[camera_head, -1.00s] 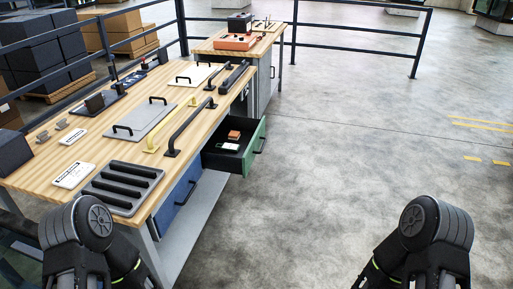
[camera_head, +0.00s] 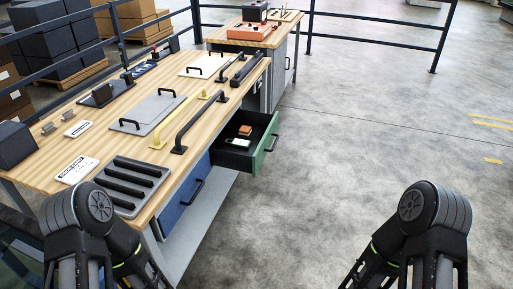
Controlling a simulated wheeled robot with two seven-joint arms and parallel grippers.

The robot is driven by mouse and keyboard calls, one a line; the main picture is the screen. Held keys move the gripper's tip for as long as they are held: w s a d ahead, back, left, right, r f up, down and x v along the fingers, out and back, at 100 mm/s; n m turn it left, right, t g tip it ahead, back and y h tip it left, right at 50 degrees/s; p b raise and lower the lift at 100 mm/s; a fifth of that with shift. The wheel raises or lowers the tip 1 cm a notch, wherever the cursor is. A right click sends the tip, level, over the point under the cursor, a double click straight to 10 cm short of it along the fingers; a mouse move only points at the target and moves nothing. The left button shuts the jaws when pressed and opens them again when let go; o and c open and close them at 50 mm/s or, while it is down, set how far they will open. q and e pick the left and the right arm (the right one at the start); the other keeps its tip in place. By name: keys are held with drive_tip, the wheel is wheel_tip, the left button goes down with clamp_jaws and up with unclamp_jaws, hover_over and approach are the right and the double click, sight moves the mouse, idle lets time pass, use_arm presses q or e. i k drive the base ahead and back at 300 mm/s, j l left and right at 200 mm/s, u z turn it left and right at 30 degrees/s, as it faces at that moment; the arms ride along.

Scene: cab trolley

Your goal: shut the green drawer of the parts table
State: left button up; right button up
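The green drawer (camera_head: 266,145) of the parts table (camera_head: 112,158) stands pulled out on the table's right side. Its dark inside holds a small orange block (camera_head: 245,130) and a pale, green-edged card (camera_head: 238,142). A dark handle (camera_head: 272,142) is on its green front. A blue drawer (camera_head: 184,196) nearer to me looks shut. My two arms show at the bottom left and bottom right, both well short of the green drawer. Neither gripper can be seen; both lie outside the picture.
The tabletop carries several handles, plates with handles, and a grey ribbed tray (camera_head: 127,185). A second table (camera_head: 250,35) with an orange box stands behind. Dark railings (camera_head: 375,32) run along the back. The concrete floor (camera_head: 370,140) right of the drawer is clear.

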sight(265, 126)
drive_tip(key=i+l+u, duration=0.15)
drive_tip(key=i, duration=0.3)
drive_tip(key=i+l+u, duration=0.15)
drive_tip(key=i, duration=0.3)
drive_tip(key=i+l+u, duration=0.15)
drive_tip(key=i, duration=0.25)
